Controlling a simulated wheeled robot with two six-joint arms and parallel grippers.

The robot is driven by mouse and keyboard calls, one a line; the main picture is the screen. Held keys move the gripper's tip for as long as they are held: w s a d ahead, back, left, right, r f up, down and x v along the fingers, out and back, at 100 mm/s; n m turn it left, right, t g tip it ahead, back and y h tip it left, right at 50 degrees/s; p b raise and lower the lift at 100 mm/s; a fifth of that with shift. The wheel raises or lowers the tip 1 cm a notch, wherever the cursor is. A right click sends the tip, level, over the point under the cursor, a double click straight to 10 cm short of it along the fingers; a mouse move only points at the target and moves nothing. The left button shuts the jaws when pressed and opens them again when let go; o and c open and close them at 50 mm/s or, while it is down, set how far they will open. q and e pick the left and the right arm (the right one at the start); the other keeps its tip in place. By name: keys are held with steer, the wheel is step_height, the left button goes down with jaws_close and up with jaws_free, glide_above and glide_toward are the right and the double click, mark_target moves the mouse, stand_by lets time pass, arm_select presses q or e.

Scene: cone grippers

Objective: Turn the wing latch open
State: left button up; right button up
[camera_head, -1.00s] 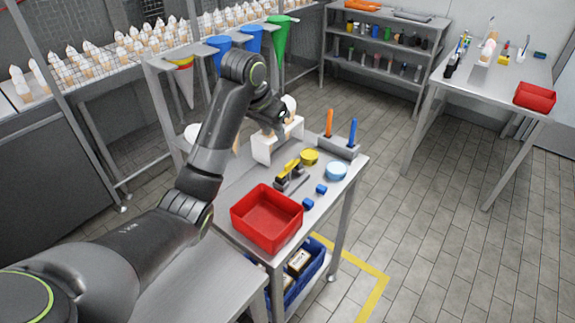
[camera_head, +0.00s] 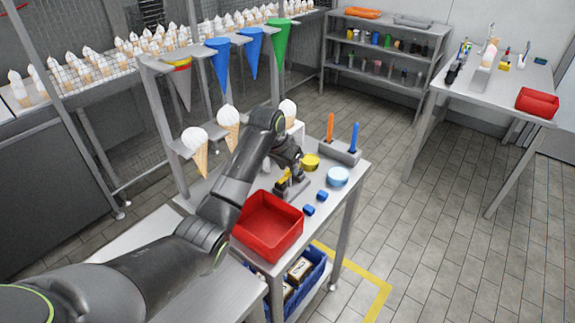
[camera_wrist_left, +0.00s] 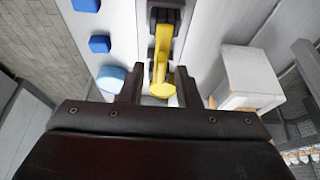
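The wing latch (camera_head: 285,175) has a yellow handle on a dark base and is fixed on the metal table. My left gripper (camera_head: 292,166) is low over it and partly hides it in the head view. In the left wrist view the latch (camera_wrist_left: 164,38) lies ahead of my left gripper (camera_wrist_left: 158,75), whose two fingers are apart. The yellow handle shows in line with the gap between them, with no clear contact. My right gripper is not in view.
A red bin (camera_head: 267,226) stands in front of the latch. A white box (camera_wrist_left: 248,78) is close beside the latch. Cones hang in a rack behind.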

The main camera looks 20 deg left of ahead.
arm_select(q)
steer(key=shift+w+f, duration=0.1)
steer(key=shift+f, duration=0.05)
steer(key=shift+c, duration=0.3)
jaws_close()
